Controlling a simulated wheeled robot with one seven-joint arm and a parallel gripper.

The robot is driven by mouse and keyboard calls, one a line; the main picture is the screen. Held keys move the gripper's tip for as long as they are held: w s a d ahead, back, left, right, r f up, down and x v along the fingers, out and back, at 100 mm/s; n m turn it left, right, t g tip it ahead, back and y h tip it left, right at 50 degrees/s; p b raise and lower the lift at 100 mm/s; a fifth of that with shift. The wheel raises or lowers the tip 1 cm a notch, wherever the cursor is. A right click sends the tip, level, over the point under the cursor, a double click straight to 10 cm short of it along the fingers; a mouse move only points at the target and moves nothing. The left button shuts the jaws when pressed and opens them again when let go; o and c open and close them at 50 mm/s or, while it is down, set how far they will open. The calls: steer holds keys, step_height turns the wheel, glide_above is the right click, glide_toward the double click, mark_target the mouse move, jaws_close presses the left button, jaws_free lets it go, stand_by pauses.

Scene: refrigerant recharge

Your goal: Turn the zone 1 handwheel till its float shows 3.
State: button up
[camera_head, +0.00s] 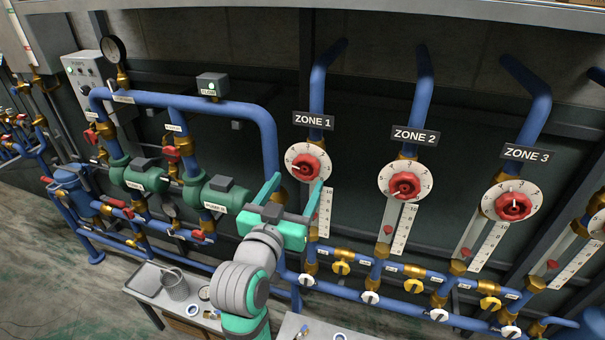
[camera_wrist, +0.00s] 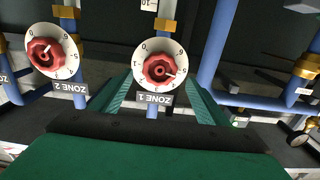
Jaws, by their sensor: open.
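The zone 1 handwheel (camera_head: 306,168) is a red wheel on a white numbered dial (camera_head: 292,154), under the ZONE 1 sign (camera_head: 313,121). In the wrist view, which is upside down, the handwheel (camera_wrist: 160,68) shows ahead, between my fingers and apart from them. My gripper (camera_head: 295,190) is open and empty in front of the dial. The zone 1 float scale (camera_head: 325,212) is a white strip below the dial, partly hidden by my gripper. I cannot make out its float or reading.
The zone 2 handwheel (camera_head: 403,186) and zone 3 handwheel (camera_head: 513,206) stand to the right. Green pumps (camera_head: 215,192) and blue pipes stand to the left. A bench (camera_head: 150,290) with a grey mug (camera_head: 174,285) is low in front.

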mark_target(305, 171)
steer(key=x, duration=0.5)
steer(key=shift+w+d, duration=0.1)
steer(key=shift+w, duration=0.05)
steer(key=c, duration=1)
steer(key=shift+m, duration=1.2)
steer(key=shift+c, duration=0.2)
steer(key=shift+f+m, duration=0.1)
steer(key=shift+m, duration=1.2)
steer(key=shift+m, duration=1.3)
